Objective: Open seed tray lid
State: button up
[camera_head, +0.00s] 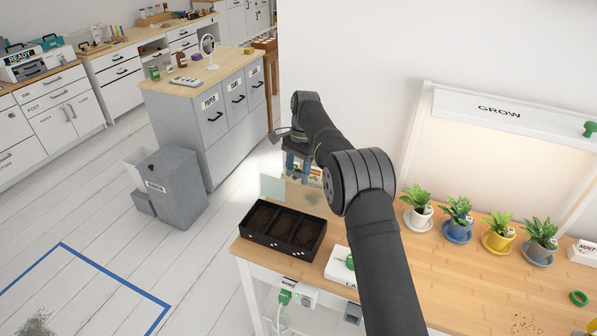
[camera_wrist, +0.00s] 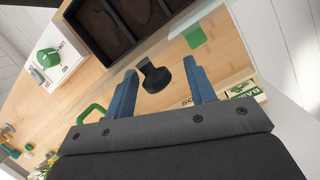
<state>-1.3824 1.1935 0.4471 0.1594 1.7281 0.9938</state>
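The black seed tray (camera_head: 283,230) sits on the wooden desk with dark soil showing in its compartments; part of it also shows at the top of the wrist view (camera_wrist: 85,27). A pale see-through lid panel (camera_head: 272,187) stands up at the tray's back left edge, and the soil is uncovered. In the wrist view the panel (camera_wrist: 199,16) has a green tab (camera_wrist: 195,37) at its near end. My gripper (camera_head: 297,172) is above the desk behind the tray. Its blue fingers are apart (camera_wrist: 160,66), with nothing visibly held.
A small black knobbed object (camera_wrist: 155,78) lies below my fingers on the desk. A white box with a green knob (camera_head: 342,262) is right of the tray. Several potted plants (camera_head: 458,219) line the desk's right side. A green-and-white packet (camera_wrist: 243,92) is right of my fingers.

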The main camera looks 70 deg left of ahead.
jog(key=shift+w, duration=0.1)
jog(key=v, duration=0.7)
jog(key=shift+r, duration=0.25)
